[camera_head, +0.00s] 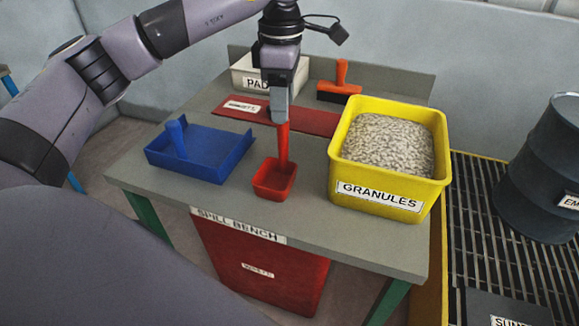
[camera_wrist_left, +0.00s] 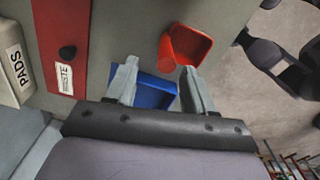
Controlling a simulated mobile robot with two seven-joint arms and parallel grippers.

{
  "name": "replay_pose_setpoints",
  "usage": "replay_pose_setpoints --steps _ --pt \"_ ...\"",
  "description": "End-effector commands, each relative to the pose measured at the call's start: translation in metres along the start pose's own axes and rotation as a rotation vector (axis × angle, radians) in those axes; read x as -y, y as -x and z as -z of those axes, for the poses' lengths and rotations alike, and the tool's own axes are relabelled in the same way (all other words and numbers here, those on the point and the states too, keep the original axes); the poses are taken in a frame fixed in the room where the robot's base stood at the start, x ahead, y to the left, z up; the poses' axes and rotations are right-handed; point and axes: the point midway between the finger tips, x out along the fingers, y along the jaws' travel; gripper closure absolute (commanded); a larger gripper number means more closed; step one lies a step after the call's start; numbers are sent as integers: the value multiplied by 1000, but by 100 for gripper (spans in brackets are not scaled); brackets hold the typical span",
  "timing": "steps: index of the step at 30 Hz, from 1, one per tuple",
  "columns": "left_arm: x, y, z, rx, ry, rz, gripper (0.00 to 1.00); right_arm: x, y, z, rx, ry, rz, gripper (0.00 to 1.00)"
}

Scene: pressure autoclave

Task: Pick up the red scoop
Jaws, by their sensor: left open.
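The red scoop (camera_head: 274,183) stands on the bench top with its square bowl down and its handle pointing up. It also shows in the left wrist view (camera_wrist_left: 190,45), just beyond the fingertips. My left gripper (camera_head: 280,108) points down above it, at the upper end of the handle in the head view. In the left wrist view my left gripper (camera_wrist_left: 160,68) has its two fingers apart, with the scoop toward the right finger. Whether the handle is between the fingers or touches them I cannot tell. My right gripper is out of view.
A blue dustpan-like tray (camera_head: 205,160) lies left of the scoop, and a yellow granules tub (camera_head: 390,190) stands close on the right. A dark red panel (camera_head: 312,120), a white pads box (camera_head: 243,75) and an orange-handled brush (camera_head: 340,88) lie behind. A drum (camera_head: 545,165) stands far right.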

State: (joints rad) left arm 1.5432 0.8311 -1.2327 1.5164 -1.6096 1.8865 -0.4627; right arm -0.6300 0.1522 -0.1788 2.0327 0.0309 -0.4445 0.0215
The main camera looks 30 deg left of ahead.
Motion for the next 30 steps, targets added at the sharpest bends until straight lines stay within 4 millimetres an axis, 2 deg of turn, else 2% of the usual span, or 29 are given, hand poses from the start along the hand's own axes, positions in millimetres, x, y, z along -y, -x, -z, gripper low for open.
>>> replay_pose_setpoints --steps 15,24,26,27,29,30 --pt "8 -65 -3 -2 0 3 47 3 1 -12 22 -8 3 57" --pt "7 -70 -4 0 0 1 47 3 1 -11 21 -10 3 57" --pt "7 -70 -4 0 0 1 63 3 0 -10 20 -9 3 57" --pt "7 -70 -4 0 0 1 76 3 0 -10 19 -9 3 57" --pt "7 -70 -4 0 0 1 96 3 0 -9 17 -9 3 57" --pt "7 -70 -4 0 0 1 100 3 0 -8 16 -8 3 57"
